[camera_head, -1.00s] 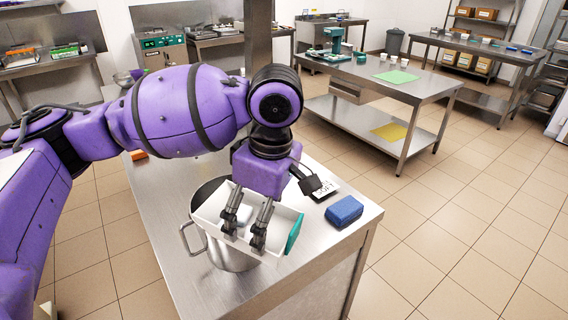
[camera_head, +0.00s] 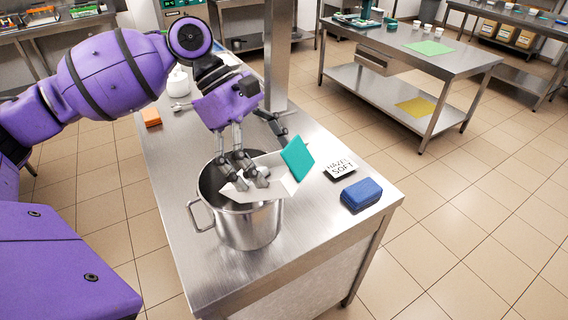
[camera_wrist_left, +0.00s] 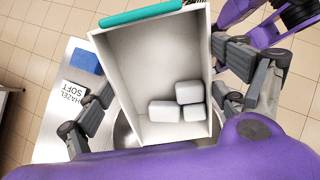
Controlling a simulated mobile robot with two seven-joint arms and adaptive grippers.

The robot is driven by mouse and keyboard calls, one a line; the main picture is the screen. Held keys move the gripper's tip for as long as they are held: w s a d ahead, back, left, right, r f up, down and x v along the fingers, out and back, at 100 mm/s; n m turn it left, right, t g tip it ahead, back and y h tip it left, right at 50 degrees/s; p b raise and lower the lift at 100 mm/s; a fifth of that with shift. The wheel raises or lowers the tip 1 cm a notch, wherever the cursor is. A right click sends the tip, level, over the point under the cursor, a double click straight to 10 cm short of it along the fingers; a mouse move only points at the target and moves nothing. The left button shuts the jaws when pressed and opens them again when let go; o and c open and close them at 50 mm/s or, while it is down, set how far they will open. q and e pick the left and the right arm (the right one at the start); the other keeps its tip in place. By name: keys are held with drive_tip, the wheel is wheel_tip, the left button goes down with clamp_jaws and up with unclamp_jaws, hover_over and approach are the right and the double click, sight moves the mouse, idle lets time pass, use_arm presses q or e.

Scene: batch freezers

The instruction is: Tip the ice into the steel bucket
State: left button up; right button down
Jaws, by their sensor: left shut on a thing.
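My left gripper (camera_head: 244,178) is shut on a white tub (camera_head: 284,182) with a teal end panel (camera_head: 298,158). It holds the tub tilted over the steel bucket (camera_head: 248,226), with the teal end high and the plain end low over the bucket's mouth. The left wrist view shows the tub's inside (camera_wrist_left: 150,60), with a finger on each side. White ice blocks (camera_wrist_left: 165,111) lie bunched in the tub, at the end away from the teal panel. The bucket stands upright on the steel table; its inside is mostly hidden. My right gripper is not in view.
On the steel table (camera_head: 330,235), a blue block (camera_head: 361,194) and a label reading HAZEL SOFT (camera_head: 340,169) lie right of the bucket. An orange item (camera_head: 151,117) and a white container (camera_head: 178,80) are farther back. A steel post (camera_head: 279,60) rises behind the gripper.

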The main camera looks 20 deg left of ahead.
use_arm(q)
drive_tip(key=shift+w+a+r+h, duration=0.1)
drive_tip(key=shift+a+r+h, duration=0.05)
drive_tip(key=shift+a+h, duration=0.4)
drive_tip(key=h, duration=0.1)
drive_tip(key=a+h, duration=0.2)
drive_tip(key=shift+w+a+r+g, duration=0.1)
drive_tip(key=shift+w+r+g, duration=0.2)
drive_tip(key=shift+r, duration=0.1)
drive_tip(key=shift+w+a+r+g+h, duration=0.15)
drive_tip(key=shift+a+r+g+h, duration=0.1)
drive_tip(key=shift+a+h, duration=0.6)
drive_tip(key=shift+w+a+r+g+h, duration=0.15)
drive_tip(key=shift+a+r+h, duration=0.1)
drive_tip(key=shift+a+h, duration=0.55)
drive_tip(key=shift+w+a+r+g+h, duration=0.1)
drive_tip(key=shift+a+r+g+h, duration=0.15)
drive_tip(key=shift+a+h, duration=0.6)
drive_tip(key=shift+d, duration=0.15)
wheel_tip(320, 180, up, 10)
drive_tip(key=t+y, duration=0.3)
drive_tip(key=y, duration=1.3)
